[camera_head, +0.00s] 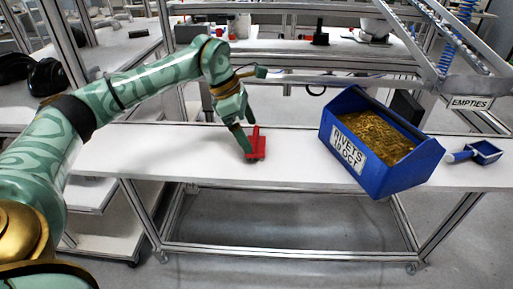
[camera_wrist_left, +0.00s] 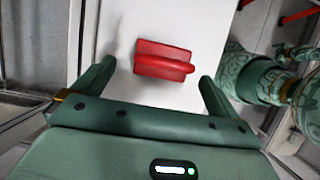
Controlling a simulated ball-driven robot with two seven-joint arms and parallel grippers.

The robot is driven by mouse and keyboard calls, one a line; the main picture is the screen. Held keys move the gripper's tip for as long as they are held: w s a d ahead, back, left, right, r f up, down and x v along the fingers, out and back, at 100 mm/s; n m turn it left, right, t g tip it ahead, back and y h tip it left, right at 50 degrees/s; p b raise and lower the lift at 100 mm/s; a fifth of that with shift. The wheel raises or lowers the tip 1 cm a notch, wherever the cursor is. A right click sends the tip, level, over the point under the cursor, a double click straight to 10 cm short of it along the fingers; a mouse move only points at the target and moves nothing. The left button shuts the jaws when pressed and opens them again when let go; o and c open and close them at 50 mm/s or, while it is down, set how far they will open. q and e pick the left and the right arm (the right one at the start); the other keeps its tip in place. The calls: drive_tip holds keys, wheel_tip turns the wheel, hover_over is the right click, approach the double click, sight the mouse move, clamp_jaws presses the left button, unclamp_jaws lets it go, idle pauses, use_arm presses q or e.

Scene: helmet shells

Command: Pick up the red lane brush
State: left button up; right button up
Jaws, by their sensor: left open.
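The red lane brush (camera_head: 256,144) lies on the white bench top, left of the blue bin. In the left wrist view the brush (camera_wrist_left: 163,60) shows a flat red block with a rounded red handle, just beyond the fingertips. My left gripper (camera_head: 245,143) is open and right at the brush in the head view. In the left wrist view its two fingers (camera_wrist_left: 157,78) stand wide apart, with the handle end roughly between their tips. I cannot tell whether a finger touches the brush. My right gripper is not in view.
A blue bin (camera_head: 404,179) labelled "RIVETS 10 OCT" holds brassy rivets on the bench (camera_head: 200,142). A blue scoop (camera_head: 486,151) lies right of it. An "EMPTIES" label (camera_head: 470,103) hangs on the frame rail. The bench left of the brush is clear.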

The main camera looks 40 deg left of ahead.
use_arm(q)
drive_tip(key=b+x, duration=0.1)
drive_tip(key=x, duration=0.3)
drive_tip(key=shift+s+d+f, duration=0.1)
drive_tip(key=shift+s+f, duration=0.05)
drive_tip(key=shift+f, duration=0.05)
drive_tip(key=shift+r, duration=0.1)
drive_tip(key=c, duration=1.2)
